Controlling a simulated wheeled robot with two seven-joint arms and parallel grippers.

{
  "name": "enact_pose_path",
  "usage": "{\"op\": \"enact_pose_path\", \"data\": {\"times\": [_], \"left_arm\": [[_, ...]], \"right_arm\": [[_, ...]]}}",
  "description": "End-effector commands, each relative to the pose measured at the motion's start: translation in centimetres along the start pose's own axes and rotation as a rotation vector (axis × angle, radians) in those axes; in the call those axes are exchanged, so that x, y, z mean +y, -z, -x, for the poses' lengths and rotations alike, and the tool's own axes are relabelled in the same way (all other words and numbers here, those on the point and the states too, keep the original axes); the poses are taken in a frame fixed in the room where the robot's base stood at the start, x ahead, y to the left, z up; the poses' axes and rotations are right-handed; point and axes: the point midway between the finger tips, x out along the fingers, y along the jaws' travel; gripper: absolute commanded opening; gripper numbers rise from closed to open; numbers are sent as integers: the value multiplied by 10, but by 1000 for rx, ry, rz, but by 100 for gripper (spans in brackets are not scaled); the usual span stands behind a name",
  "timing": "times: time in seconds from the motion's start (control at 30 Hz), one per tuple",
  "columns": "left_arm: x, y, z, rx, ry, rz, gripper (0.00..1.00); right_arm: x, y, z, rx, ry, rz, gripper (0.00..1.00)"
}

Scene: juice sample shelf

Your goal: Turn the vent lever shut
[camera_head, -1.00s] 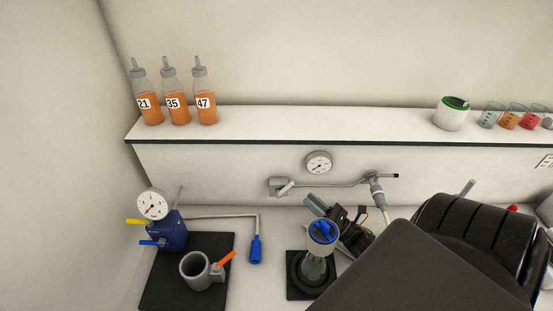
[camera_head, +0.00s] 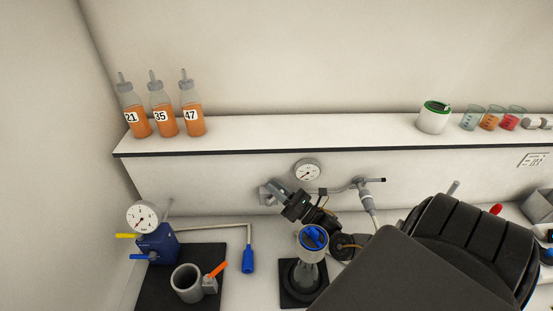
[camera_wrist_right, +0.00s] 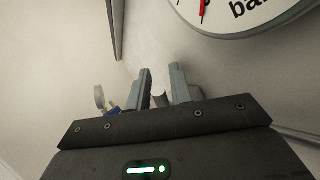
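My right gripper (camera_head: 273,192) is at the left end of the wall pipe, where a grey valve with a short pale handle sits in the earlier head view. Its fingers now overlap that valve, and most of the valve is hidden. In the right wrist view the two grey fingers (camera_wrist_right: 160,84) stand apart. A small pale grey end piece (camera_wrist_right: 159,99) shows between them; I cannot tell whether they touch it. Which lever is the vent lever is not labelled. A blue pump (camera_head: 157,244) has a yellow lever (camera_head: 124,236) and a blue lever (camera_head: 139,257). My left gripper is not in view.
A wall gauge (camera_head: 307,171) is close to the right gripper. Below stands a flask with a blue-ringed top (camera_head: 313,238). Numbered juice bottles (camera_head: 163,119) stand on the shelf (camera_head: 300,134).

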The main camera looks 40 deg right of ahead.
Motion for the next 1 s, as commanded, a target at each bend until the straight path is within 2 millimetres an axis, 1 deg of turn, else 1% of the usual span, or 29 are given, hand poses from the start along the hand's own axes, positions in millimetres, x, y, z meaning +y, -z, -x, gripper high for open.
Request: {"op": "enact_pose_path", "data": {"times": [0.23, 0.27, 0.4, 0.43, 0.7, 0.77, 0.9, 1.0], "left_arm": [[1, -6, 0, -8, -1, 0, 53], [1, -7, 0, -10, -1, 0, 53], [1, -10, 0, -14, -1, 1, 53], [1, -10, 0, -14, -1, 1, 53], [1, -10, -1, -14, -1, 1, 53], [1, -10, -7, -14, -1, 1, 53], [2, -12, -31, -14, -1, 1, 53], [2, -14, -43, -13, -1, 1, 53]], "right_arm": [[0, 0, -1, 0, 0, 0, 22], [0, 0, -1, 0, 0, 0, 20], [0, 0, -1, 0, 0, 0, 2], [0, 0, -1, 0, 0, 0, 0], [0, 1, 0, -2, 0, -2, 0], [-2, 4, 1, -16, -1, -13, 0], [-7, 8, 8, -96, -8, -64, 0], [-9, 7, 11, -155, -15, -102, 0]]}}
